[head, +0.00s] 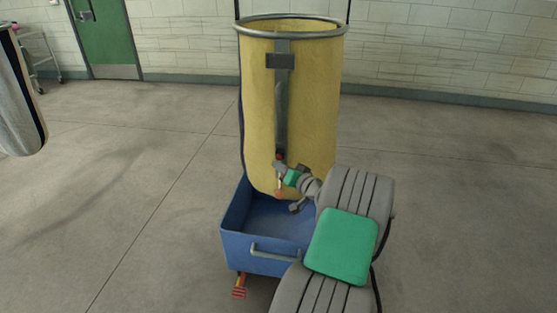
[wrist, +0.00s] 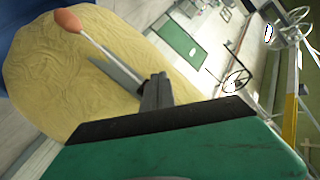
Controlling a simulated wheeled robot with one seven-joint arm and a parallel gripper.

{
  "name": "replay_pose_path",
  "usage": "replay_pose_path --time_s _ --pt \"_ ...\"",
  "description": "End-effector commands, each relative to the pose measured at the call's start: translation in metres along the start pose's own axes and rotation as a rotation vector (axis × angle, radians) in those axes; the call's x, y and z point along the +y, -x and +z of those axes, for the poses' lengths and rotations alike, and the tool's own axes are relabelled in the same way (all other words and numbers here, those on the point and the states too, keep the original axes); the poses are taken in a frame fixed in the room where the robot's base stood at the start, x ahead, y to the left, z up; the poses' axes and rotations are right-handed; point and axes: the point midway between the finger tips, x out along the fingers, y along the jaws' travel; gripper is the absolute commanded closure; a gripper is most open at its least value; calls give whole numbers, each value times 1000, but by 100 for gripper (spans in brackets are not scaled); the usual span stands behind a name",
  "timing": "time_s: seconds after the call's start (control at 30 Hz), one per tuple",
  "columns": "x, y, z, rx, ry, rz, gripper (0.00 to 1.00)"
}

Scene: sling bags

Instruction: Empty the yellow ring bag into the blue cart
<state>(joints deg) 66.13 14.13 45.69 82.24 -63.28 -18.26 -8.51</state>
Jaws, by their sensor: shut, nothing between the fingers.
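The yellow ring bag (head: 310,105) hangs upright from a metal ring. Its rounded lower end hangs over the back of the blue cart (head: 258,240); whether it is open underneath is hidden. The visible part of the cart's floor is bare. A grey strap (head: 281,110) runs down the bag's front to a small lever with an orange-red knob (head: 280,194). The knob and its thin rod also show in the wrist view (wrist: 68,20). My gripper (head: 281,169) is shut and empty at the lever, close to the bag's front. Its fingers show in the wrist view (wrist: 156,88); contact is unclear.
My arm covers the cart's right side. The cart has a front handle (head: 275,250) and a red pedal-like part (head: 240,287) below. Another bag (head: 18,95), grey and dark, hangs at far left. A green door (head: 103,35) stands behind. The floor left is clear.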

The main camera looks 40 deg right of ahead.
Motion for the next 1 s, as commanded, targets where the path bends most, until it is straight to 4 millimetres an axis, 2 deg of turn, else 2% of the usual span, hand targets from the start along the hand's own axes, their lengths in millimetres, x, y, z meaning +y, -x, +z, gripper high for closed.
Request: replay_pose_path --time_s 1.0 --pt "5 -8 -5 0 1 0 100"
